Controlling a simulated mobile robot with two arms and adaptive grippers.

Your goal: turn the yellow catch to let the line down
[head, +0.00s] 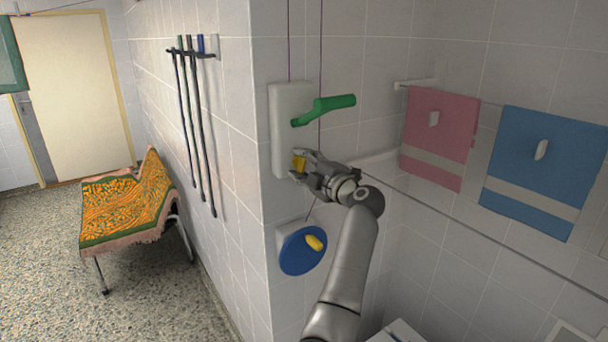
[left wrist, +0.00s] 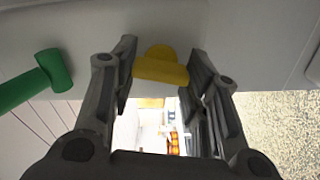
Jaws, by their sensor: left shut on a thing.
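The yellow catch (head: 299,162) sits low on a white wall panel (head: 291,105). A green lever handle (head: 325,107) sticks out to the right above it. My left gripper (head: 303,165) is at the catch, its fingers shut on it from either side. In the left wrist view the yellow catch (left wrist: 161,67) shows between the two fingers (left wrist: 160,85), with the green handle (left wrist: 38,80) off to the left. Thin dark cords (head: 320,50) run down the wall to the panel. My right gripper is not in view.
A blue disc (head: 294,256) with a yellow knob (head: 314,242) is on the wall below the panel. Pink (head: 439,135) and blue (head: 540,175) towels hang at right. Rods (head: 194,130) hang left of the wall corner, beside a bench with a patterned cover (head: 125,207).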

